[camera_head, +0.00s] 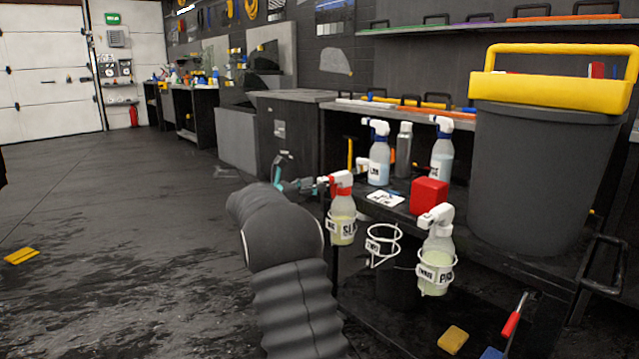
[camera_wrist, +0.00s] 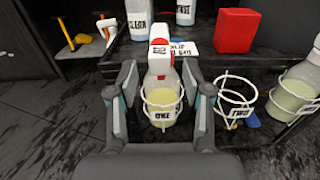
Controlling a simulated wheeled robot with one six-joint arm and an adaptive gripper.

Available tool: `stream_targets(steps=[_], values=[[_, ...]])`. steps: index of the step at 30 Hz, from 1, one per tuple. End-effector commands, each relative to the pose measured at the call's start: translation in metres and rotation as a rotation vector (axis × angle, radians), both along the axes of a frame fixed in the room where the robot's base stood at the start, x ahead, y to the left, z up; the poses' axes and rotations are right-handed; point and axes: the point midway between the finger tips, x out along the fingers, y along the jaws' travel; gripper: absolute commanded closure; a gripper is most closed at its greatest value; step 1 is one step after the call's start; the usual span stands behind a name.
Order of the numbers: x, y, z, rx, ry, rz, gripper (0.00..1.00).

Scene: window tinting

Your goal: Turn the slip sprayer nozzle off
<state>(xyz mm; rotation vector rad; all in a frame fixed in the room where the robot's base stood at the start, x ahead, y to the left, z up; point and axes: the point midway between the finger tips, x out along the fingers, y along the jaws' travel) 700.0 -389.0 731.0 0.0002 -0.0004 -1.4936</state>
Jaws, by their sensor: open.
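The slip sprayer (camera_head: 342,227) is a clear bottle of yellowish liquid with a red and white head, upright in a white wire ring at the cart's left edge. In the wrist view the sprayer (camera_wrist: 161,84) stands in the ring labelled ONE (camera_wrist: 161,116). Its nozzle (camera_wrist: 159,48) is white with a red patch; its setting is too small to read. My gripper (camera_wrist: 160,75) is open, its fingers left and right of the sprayer's upper part, with no clear grip on it. In the head view my gripper (camera_head: 300,187) is beside the red head, partly hidden by my arm.
An empty ring labelled TWO (camera_head: 383,246) is right of the sprayer, then another white-headed sprayer (camera_head: 437,262) in a ring. A red block (camera_head: 429,195), blue-topped bottles (camera_head: 379,155) and a grey bucket (camera_head: 540,170) stand on the cart. The floor at left is mostly clear.

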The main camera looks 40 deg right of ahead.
Motion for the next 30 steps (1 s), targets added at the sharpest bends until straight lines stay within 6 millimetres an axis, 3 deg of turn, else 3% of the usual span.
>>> stream_targets(steps=[6,18,24,30], values=[[0.002,-0.024,0.000,0.000,0.001,0.000,0.50],[0.003,-0.030,0.000,0.000,0.001,0.001,0.50],[0.003,-0.030,0.000,0.000,0.001,0.001,1.00],[0.003,-0.030,0.000,0.000,0.003,0.001,1.00]])
